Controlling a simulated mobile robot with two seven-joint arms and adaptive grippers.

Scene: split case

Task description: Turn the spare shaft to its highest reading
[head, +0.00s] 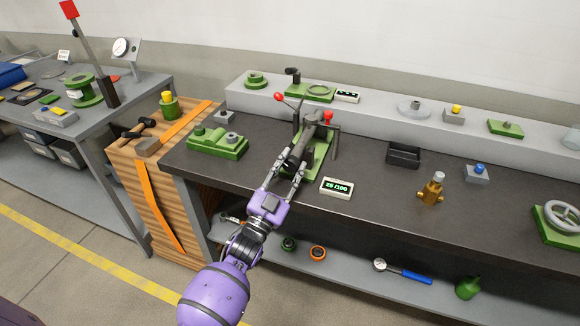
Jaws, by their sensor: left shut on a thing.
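A green fixture (322,164) stands on the dark bench, with red-knobbed levers at its top. A dark grey shaft-like part (297,155) lies along it; I take this to be the spare shaft. My left gripper (297,164) reaches in from below with its two fingers around the near part of this shaft and is shut on it. The fingers and the fixture partly hide the shaft. A small white display (337,188) just right of the gripper shows green digits, seemingly 25 /100. My right gripper is not in view.
A raised grey shelf (380,108) behind holds green parts and a second display (347,96). A green block (217,142) stands left. A black holder (404,155), a brass part (431,190) and a handwheel (562,215) stand right. Bare bench lies between them.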

